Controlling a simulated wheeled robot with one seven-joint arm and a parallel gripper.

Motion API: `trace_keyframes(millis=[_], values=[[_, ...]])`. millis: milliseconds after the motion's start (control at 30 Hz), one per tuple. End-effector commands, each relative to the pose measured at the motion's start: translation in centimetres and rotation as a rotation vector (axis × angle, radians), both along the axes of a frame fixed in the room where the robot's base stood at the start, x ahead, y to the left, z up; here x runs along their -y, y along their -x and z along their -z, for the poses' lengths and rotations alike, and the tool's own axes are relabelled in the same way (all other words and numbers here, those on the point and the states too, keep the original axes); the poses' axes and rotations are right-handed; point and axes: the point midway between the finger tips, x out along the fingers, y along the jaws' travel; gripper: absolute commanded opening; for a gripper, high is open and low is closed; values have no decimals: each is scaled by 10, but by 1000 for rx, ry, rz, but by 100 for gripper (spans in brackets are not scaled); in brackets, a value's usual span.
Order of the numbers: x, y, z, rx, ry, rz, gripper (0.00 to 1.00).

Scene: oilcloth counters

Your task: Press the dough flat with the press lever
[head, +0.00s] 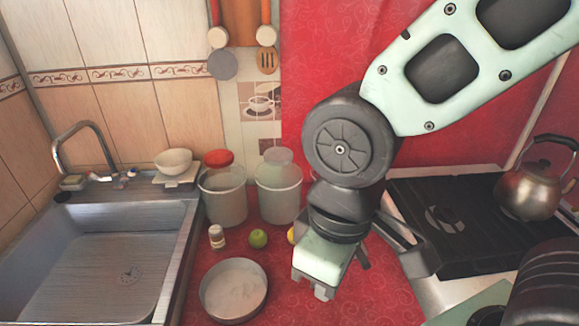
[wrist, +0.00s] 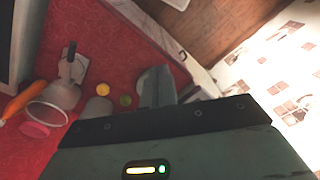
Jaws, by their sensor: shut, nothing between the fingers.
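My gripper (head: 322,291) hangs over the red counter near the middle of the head view, with its short fingers together and nothing held. In the wrist view my gripper (wrist: 157,85) shows as grey fingers over the counter. A small device with a pale plate and an upright dark handle (wrist: 72,62) stands on the counter toward the upper left of the wrist view, apart from my fingers. It may be the press; the picture is too small to be sure. My arm likely hides it in the head view. I cannot make out any dough.
A round metal pan (head: 234,291), a small jar (head: 217,237), a lime (head: 258,239) and two tall containers (head: 224,196) (head: 279,190) stand left of my gripper. The sink (head: 95,262) is farther left. A stove (head: 455,225) with a kettle (head: 530,190) is right.

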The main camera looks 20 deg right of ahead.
Motion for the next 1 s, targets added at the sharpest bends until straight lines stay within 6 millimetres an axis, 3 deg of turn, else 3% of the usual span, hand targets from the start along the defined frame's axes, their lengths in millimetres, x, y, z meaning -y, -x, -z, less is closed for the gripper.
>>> trace_keyframes(millis=[167,267,367,500,600,700,833,1000], values=[[2,-10,2,-27,-9,86,0],[10,-35,7,-97,-29,320,0],[33,-78,20,-198,-47,711,0],[95,-140,51,-321,-39,1343,0],[151,-170,76,-368,-15,1747,0],[204,-186,95,-384,12,2067,0],[251,-193,110,-378,37,2323,0],[269,-194,120,-371,45,2425,0]])
